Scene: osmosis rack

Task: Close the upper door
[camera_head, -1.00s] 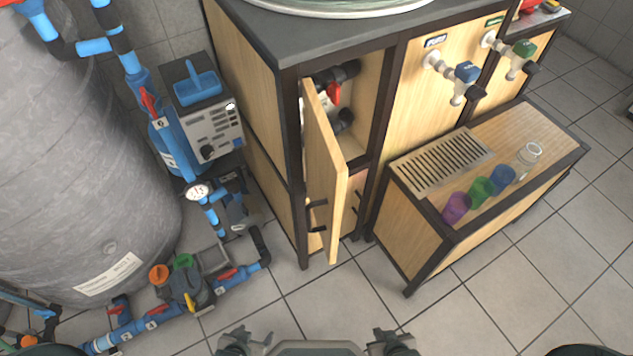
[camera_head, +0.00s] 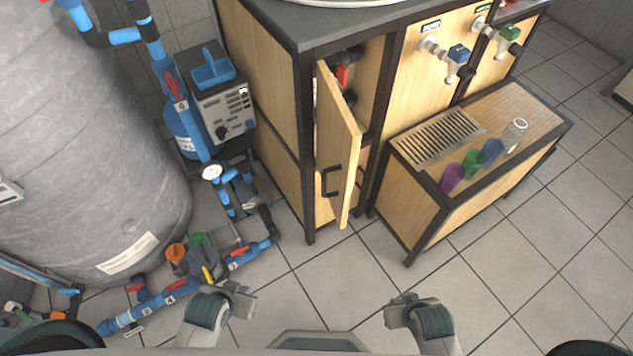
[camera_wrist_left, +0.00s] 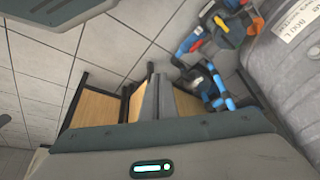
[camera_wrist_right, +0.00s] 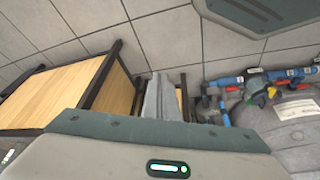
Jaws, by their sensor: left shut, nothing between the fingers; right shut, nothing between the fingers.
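The upper door (camera_head: 338,135) is a light wooden panel on the left bay of the dark-framed cabinet. It stands ajar, swung outward, and the opening behind it shows pipes and a red valve handle (camera_head: 342,75). A dark bar handle (camera_head: 328,183) shows at the door's lower left. My left gripper (camera_head: 243,297) is shut and empty, low over the floor in front of the cabinet. My right gripper (camera_head: 393,308) is shut and empty, further right. Both are apart from the door. The shut fingers also show in the left wrist view (camera_wrist_left: 156,98) and the right wrist view (camera_wrist_right: 158,98).
A low wooden bench (camera_head: 408,222) with a drip grate (camera_head: 435,137) and several cups stands right of the door. A large grey tank (camera_head: 80,150), blue piping and a pump unit (camera_head: 225,105) stand at left. The tiled floor (camera_head: 320,275) in front is clear.

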